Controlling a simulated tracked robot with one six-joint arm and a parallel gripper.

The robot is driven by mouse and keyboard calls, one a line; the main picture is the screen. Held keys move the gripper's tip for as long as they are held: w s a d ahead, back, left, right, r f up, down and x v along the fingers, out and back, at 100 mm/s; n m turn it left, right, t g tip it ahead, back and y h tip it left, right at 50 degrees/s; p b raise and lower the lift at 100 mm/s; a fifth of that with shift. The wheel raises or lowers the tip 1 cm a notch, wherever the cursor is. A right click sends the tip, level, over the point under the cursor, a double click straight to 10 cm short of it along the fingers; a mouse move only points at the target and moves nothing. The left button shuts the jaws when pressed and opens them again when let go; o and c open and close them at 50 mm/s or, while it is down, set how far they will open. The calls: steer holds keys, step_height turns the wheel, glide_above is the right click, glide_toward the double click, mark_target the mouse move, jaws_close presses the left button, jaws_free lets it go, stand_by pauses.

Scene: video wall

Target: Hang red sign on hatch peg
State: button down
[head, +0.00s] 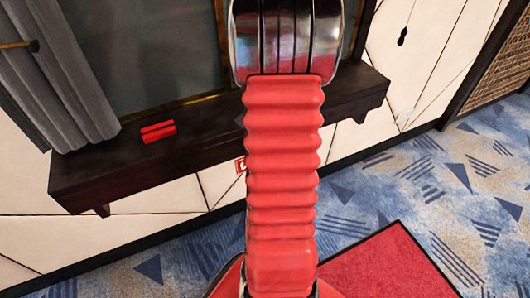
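A small red object (158,131) lies on the dark wooden ledge below the window, to the left of my arm. It looks like two red bars side by side; I cannot tell if it is the red sign. A small red and white square (240,165) shows below the ledge, partly hidden behind my red ribbed arm. I cannot make out a hatch or its peg. My gripper is out of view; the arm fills the middle of the picture and hides part of the ledge and window.
The dark ledge (85,175) runs along the white panelled wall. A grey curtain (60,75) hangs at the left, with a brass rod end beside it. A dark pull (403,36) hangs at upper right. Patterned blue carpet (445,190) and a red mat (385,268) cover the floor.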

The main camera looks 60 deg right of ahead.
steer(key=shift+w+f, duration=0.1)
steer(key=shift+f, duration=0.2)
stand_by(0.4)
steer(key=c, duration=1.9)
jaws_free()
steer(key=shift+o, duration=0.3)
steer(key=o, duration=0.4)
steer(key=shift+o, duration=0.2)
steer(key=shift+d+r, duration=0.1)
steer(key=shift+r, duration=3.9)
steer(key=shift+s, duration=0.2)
